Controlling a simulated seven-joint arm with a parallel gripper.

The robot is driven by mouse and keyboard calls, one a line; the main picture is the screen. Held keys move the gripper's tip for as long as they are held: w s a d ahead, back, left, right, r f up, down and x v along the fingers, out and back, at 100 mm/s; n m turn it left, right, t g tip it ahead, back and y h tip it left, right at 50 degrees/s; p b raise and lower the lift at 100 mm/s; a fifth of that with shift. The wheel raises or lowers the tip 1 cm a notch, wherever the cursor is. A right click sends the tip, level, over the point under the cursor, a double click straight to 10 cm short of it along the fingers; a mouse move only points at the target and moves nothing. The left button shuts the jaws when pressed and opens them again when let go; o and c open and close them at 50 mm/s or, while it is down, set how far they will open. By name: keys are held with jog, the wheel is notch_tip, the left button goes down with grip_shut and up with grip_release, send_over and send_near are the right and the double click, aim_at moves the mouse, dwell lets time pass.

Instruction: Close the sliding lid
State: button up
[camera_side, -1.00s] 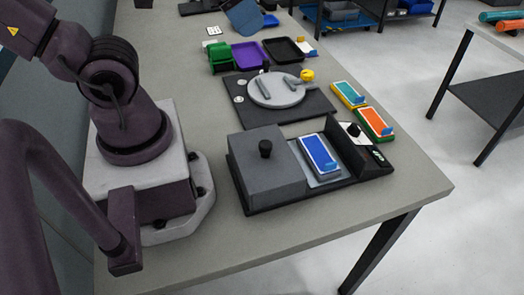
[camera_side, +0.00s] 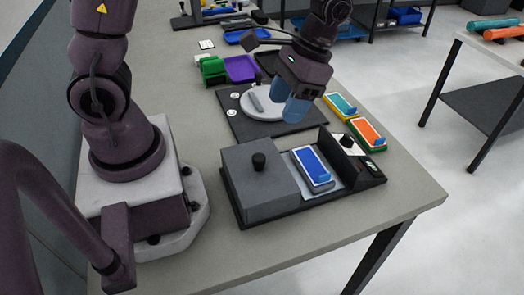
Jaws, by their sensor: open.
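My gripper (camera_side: 285,108) is open, with blue fingertips pointing down. It is above the round grey disc (camera_side: 258,97) behind the machine, away from the lid and knob. It hides part of the disc.
A raised black panel with a knob (camera_side: 348,142) stands at the base's right end. Orange (camera_side: 367,133) and teal (camera_side: 341,106) pieces lie behind it. Green (camera_side: 212,70) and purple (camera_side: 241,69) bins are farther back. The table front is clear.

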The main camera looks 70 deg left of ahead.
aim_at(260, 156)
jog(key=x, duration=1.2)
jog(key=shift+s+f, duration=0.1)
jog(key=shift+s, duration=0.1)
jog(key=shift+c, duration=0.3)
